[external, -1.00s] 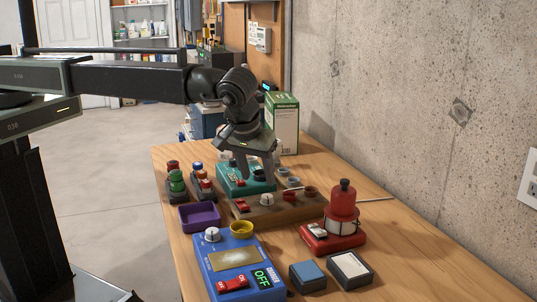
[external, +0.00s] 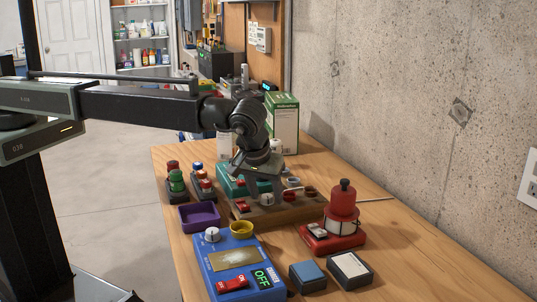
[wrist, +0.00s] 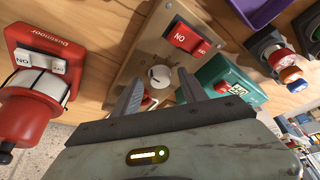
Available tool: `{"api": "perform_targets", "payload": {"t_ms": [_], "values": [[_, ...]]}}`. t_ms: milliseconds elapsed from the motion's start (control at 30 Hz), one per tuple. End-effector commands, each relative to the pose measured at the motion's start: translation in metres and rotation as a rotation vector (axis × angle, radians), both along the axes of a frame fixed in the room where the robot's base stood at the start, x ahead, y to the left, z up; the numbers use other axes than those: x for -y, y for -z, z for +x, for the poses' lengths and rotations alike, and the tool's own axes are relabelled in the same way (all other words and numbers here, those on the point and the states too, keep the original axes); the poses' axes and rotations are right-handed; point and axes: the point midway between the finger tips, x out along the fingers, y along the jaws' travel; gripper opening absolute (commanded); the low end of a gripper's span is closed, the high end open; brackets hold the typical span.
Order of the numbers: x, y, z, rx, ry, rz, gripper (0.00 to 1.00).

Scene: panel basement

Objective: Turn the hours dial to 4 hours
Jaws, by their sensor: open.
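A white dial (external: 267,199) with a dark pointer sits on a brown panel (external: 290,212). In the wrist view the dial (wrist: 159,75) lies between and just beyond my fingertips. No hours lettering is legible, so I cannot tell whether this is the hours dial. My gripper (external: 266,192) is open above the brown panel with its fingers pointing down, one on each side of the dial; contact cannot be told.
The brown panel also carries a red switch (wrist: 187,38). A teal box (external: 229,178) stands behind it. A red device (external: 343,205) with a tall top stands to the right. A purple tray (external: 200,217) is left. Bare table lies at front right.

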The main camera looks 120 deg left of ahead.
Motion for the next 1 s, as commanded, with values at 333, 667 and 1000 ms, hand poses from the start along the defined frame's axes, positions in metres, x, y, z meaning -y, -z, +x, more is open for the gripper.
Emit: {"api": "perform_targets", "payload": {"t_ms": [333, 667, 1000], "values": [[0.0005, -0.0009, 0.0, 0.0, 0.001, 0.0, 0.0], [0.0006, -0.0006, -0.002, 0.0, 0.077, 0.0, 0.0], [0.0007, -0.0003, -0.0054, -0.001, 0.346, -0.001, 0.0]]}}
